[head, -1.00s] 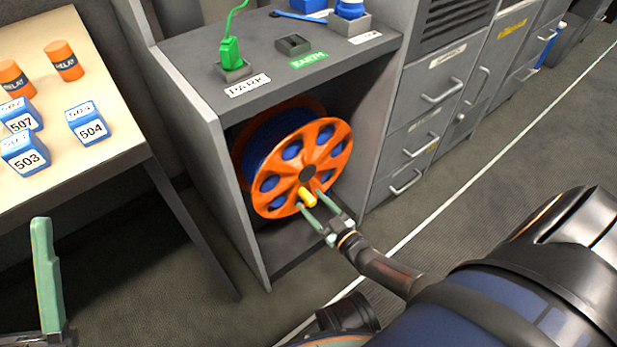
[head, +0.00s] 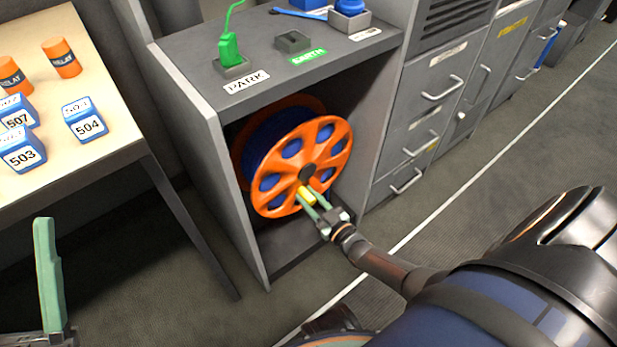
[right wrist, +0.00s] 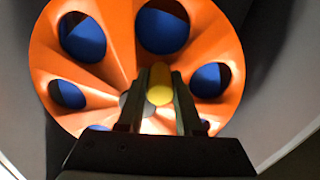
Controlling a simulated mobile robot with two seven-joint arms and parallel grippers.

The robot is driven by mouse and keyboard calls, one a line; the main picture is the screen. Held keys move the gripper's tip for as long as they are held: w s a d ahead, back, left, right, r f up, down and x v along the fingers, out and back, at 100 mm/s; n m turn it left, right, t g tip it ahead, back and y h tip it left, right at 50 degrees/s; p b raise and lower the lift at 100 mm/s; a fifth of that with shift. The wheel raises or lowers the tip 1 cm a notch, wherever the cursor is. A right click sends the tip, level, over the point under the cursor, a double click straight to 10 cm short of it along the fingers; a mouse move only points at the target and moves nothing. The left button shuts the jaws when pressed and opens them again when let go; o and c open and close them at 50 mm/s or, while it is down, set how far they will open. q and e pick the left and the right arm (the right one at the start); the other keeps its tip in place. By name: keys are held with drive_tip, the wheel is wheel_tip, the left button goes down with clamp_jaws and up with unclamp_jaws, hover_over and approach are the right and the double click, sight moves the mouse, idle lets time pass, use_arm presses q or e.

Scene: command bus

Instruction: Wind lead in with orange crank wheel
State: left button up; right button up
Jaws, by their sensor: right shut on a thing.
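The orange crank wheel (head: 327,140) is the front face of a reel inside the grey cabinet, with blue cable (head: 268,140) wound behind it. Its yellow handle (head: 306,196) sticks out at the lower part of the wheel. My right gripper (head: 314,197) is shut on this handle. In the right wrist view the yellow handle (right wrist: 159,86) sits between the two fingers in front of the orange wheel (right wrist: 115,45). A green plug with a green lead (head: 229,48) stands in the PARK socket on the cabinet top. My left gripper (head: 46,285) shows only partly at the lower left edge.
An empty EARTH socket (head: 292,41) and a blue item in a holder (head: 350,14) are on the cabinet top. Grey drawers (head: 425,125) stand to the right. A table at left carries blue numbered blocks (head: 85,121) and orange relay cylinders (head: 61,58).

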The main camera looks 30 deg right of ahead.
sight(287, 187)
clamp_jaws()
idle(0.8)
drive_tip(key=shift+a, duration=0.1)
drive_tip(key=m, duration=0.1)
drive_tip(key=a+r+m, duration=0.1)
drive_tip(key=m, duration=0.1)
drive_tip(key=shift+s+a+p, duration=0.1)
drive_tip(key=shift+a+p, duration=0.1)
drive_tip(key=shift+p, duration=0.15)
drive_tip(key=m, duration=0.1)
drive_tip(key=a+r+m, duration=0.1)
drive_tip(key=shift+a+m+p, duration=0.1)
drive_tip(key=shift+m+p, duration=0.2)
drive_tip(key=shift+p, duration=0.1)
drive_tip(key=m, duration=0.1)
drive_tip(key=a+r+m+p, duration=0.1)
drive_tip(key=m, duration=0.1)
drive_tip(key=shift+s+r, duration=0.1)
drive_tip(key=shift+r, duration=0.2)
drive_tip(key=shift+a+r+m+p, duration=0.2)
drive_tip(key=shift+r+m, duration=0.15)
drive_tip(key=shift+m, duration=0.45)
drive_tip(key=shift+a+r+m+p, duration=0.1)
drive_tip(key=shift+r+m+p, duration=0.2)
drive_tip(key=shift+m, duration=0.5)
